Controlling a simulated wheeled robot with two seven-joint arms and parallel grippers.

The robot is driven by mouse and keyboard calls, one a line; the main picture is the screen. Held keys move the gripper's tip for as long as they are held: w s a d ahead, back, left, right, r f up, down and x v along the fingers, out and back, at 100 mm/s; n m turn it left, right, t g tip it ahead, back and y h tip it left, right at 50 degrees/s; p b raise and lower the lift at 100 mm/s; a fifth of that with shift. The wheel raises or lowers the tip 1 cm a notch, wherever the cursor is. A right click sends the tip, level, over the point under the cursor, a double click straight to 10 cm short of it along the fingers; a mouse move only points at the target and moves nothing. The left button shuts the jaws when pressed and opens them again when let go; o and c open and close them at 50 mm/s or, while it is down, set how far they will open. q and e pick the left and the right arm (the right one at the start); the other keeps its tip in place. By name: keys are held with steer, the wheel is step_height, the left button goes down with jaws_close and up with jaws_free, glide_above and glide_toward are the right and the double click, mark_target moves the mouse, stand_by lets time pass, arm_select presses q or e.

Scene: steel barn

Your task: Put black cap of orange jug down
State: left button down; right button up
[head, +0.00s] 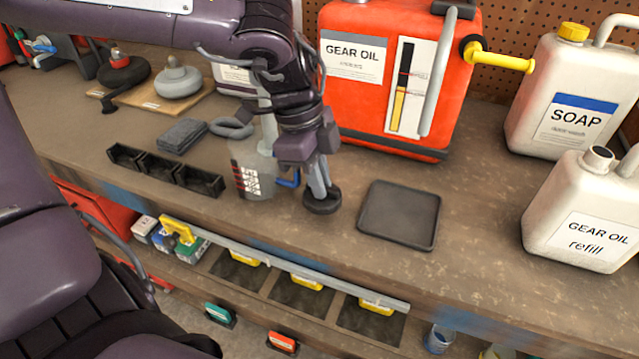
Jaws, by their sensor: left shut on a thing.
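The orange jug (365,105), labelled GEAR OIL, stands upright at the back of the bench. My left gripper (319,182) points down in front of the jug, near the bench's front edge. It is shut on a round black cap (322,204). The cap is at or just above the bench top; I cannot tell whether it touches. The jug's top edge is cut off by the frame. My right gripper is not in view.
A dark square tray (398,214) lies right of the cap. A clear beaker (249,175) and a black three-part bin (165,169) stand to the left. A white SOAP jug (560,95) and an uncapped white refill jug (575,215) stand right. A yellow spout (500,58) juts from the orange jug.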

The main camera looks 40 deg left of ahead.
arm_select(q)
steer(key=shift+w+f, duration=0.1)
steer(key=shift+f, duration=0.65)
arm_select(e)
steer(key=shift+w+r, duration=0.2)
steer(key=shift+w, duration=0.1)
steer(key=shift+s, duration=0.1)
arm_select(q)
steer(key=c, duration=1.5)
jaws_free()
steer(key=shift+f, duration=0.1)
